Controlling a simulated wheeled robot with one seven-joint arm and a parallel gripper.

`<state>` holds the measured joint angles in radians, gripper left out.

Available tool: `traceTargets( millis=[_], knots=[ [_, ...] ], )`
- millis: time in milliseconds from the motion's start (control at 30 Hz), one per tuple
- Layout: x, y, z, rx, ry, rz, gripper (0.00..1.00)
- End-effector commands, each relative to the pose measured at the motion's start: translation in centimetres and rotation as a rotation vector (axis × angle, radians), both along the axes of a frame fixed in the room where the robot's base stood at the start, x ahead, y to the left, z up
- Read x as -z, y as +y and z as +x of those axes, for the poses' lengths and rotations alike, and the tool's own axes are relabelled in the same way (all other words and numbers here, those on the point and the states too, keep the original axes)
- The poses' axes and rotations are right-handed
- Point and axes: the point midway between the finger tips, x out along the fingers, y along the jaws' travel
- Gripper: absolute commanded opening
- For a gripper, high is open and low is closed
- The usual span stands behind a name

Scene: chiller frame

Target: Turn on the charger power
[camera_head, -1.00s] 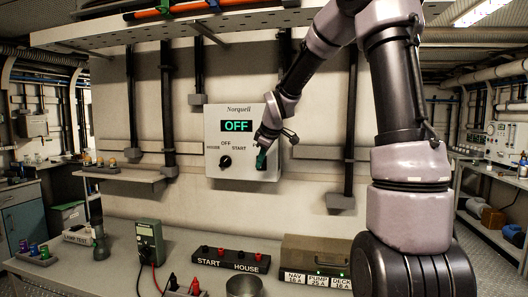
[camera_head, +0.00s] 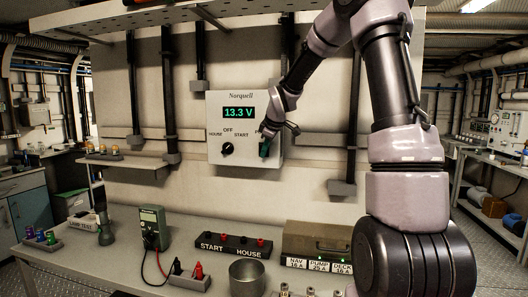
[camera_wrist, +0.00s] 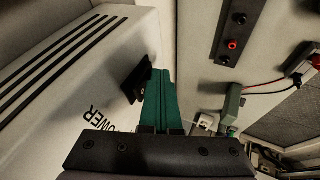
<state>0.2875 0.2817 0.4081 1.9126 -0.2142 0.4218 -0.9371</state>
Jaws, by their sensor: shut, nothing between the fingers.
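The white Norquell charger box (camera_head: 244,160) is on the wall, and its display (camera_head: 238,113) reads 13.3 V in green. A black round knob (camera_head: 227,148) sits below the OFF, HOUSE and START labels. My gripper (camera_head: 264,149) is at the right side of the box front, over the POWER area. In the wrist view my green fingers (camera_wrist: 160,92) are shut and empty, right beside the black power switch (camera_wrist: 137,80), touching or nearly so. The POWER lettering (camera_wrist: 106,118) is partly hidden by my gripper. In the head view the switch is hidden behind my gripper.
Below the box, the bench holds a green multimeter (camera_head: 152,228), a black START/HOUSE terminal strip (camera_head: 232,246), a metal cup (camera_head: 247,278) and a breaker box (camera_head: 318,240). A shelf (camera_head: 120,160) juts out at left. A perforated rack (camera_head: 160,22) hangs above.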

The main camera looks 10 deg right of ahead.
Motion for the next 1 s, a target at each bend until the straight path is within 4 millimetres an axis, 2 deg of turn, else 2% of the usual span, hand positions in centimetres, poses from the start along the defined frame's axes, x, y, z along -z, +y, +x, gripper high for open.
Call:
traceTargets(
  millis=[233, 533, 1000],
  knots=[
    [-0.3, 0.0, 0.0, 0.0, -0.002, 0.0, 0.0],
    [-1.7, -0.1, 0.1, 0.001, -0.005, -0.001, 0.0],
    [-2.0, 0.2, 0.1, 0.0, -0.008, -0.002, 0.0]
  ],
)
